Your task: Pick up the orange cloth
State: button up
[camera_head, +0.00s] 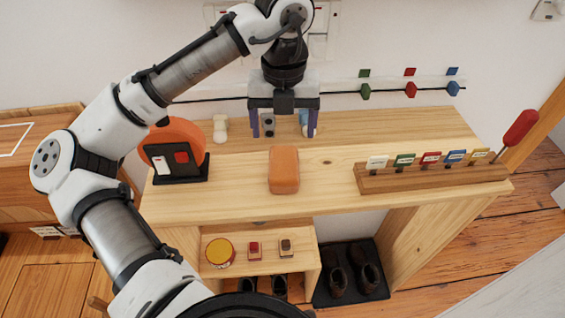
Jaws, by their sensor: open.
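The orange cloth (284,168) looks like a thick, folded, rounded pad. It lies on the wooden table top near the middle of the front half. My gripper (283,130) points down with its two fingers apart, open and empty. In the picture it is just above and behind the cloth, apart from it. How high the fingertips are over the table is hard to tell.
A black stand with an orange disc (185,138) is left of the cloth. A wooden rack with several coloured tags (430,180) is at the right, with a red-handled tool (520,127) beside it. Small pale objects (220,128) stand behind. A wall rail holds coloured clips (410,90).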

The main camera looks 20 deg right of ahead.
aim_at(284, 162)
notch_tip(284, 162, down, 4)
jog(key=shift+f, duration=0.2)
jog(key=shift+s+a+f+p, duration=0.1)
jog(key=shift+s+f+p, duration=0.2)
jog(key=shift+f, duration=1)
jog(key=shift+s+f+p, duration=0.15)
jog(key=shift+s+f, duration=0.1)
jog(key=shift+f, duration=1.05)
jog(key=c, duration=1.1)
jog(key=shift+r, duration=0.15)
notch_tip(284, 162, up, 10)
jog(key=shift+f+b, duration=0.1)
jog(key=shift+b, duration=0.2)
jog(key=o, duration=0.5)
jog(key=c, duration=0.4)
jog(key=shift+o, duration=0.2)
jog(key=shift+f, duration=0.15)
